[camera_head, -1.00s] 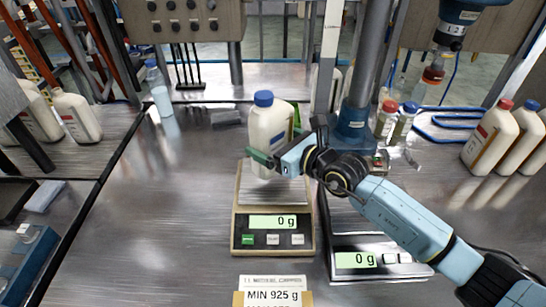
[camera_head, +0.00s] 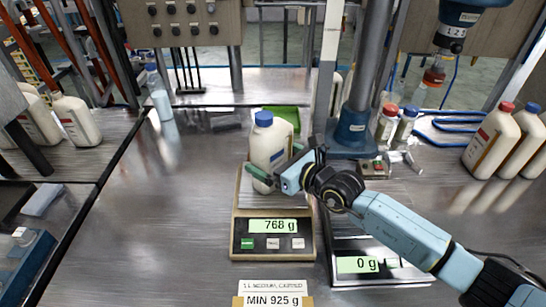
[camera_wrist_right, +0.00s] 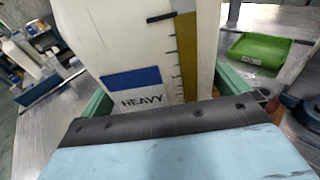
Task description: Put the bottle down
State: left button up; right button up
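A white bottle with a blue cap (camera_head: 268,142) stands upright on the left scale (camera_head: 243,227), whose display reads 768 g. My right gripper (camera_head: 277,174) comes in from the right, with its green fingers on either side of the bottle's lower body. In the right wrist view the bottle (camera_wrist_right: 150,45) shows a label reading HEAVY. The gripper (camera_wrist_right: 165,100) is shut on it, a green finger against each side. The bottle's base is partly hidden by the gripper. My left gripper is not in view.
A second scale (camera_head: 390,274) at right reads 0 g. A green tray (camera_head: 283,118) lies behind the bottle. A post with a blue base (camera_head: 350,135) stands close at right. More white bottles stand at far left (camera_head: 75,122) and far right (camera_head: 490,142). The table's left middle is clear.

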jog(key=shift+r, duration=0.25)
jog(key=p+v, duration=0.1)
jog(key=v, duration=1.1)
jog(key=shift+f, duration=0.15)
